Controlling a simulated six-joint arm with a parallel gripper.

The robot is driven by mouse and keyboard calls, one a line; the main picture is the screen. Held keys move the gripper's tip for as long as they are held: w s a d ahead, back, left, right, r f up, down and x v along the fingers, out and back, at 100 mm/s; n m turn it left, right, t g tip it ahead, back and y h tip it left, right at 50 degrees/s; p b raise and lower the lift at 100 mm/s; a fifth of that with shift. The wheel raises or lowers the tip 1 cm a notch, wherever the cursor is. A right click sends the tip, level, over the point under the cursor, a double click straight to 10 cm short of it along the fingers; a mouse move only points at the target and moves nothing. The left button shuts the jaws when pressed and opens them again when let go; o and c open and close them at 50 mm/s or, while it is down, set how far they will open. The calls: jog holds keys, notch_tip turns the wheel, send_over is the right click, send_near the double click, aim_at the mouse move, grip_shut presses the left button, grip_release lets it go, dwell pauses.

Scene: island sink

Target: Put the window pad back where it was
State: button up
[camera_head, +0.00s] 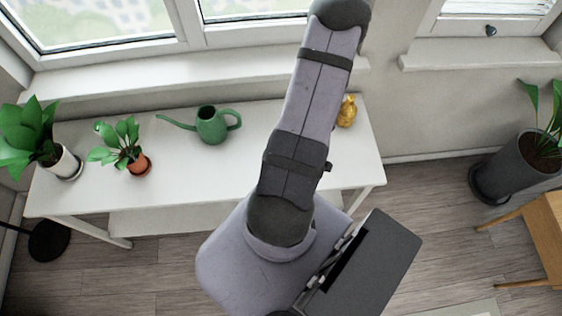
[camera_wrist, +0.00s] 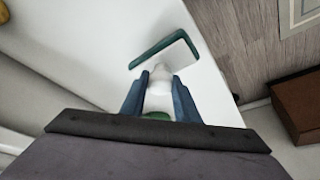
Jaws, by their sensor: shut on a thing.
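The window pad (camera_wrist: 168,50) shows in the wrist view as a white head with a dark green edge and a white neck. My gripper (camera_wrist: 161,82) has its two blue fingers shut around the pad's white neck or handle. A bit of green shows between the fingers lower down, partly hidden by the wrist. The pad's head points away from my gripper, over the white table (camera_wrist: 100,50) near its edge; I cannot tell whether it touches the top. In the head view my arm hides the gripper and the pad.
On the white table (camera_head: 230,165) stand a green watering can (camera_head: 211,127), two potted plants (camera_head: 139,163) (camera_head: 66,164) and a gold figurine (camera_head: 347,111). Windows and a sill (camera_head: 150,75) lie behind. A large grey planter (camera_head: 510,170) stands right. The table's middle front is clear.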

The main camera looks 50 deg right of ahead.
jog(key=shift+f, duration=1.7)
jog(key=shift+f, duration=0.1)
jog(key=o, duration=0.9)
jog(key=shift+o, duration=0.2)
jog(key=p+v, duration=0.5)
jog(key=v, duration=0.7)
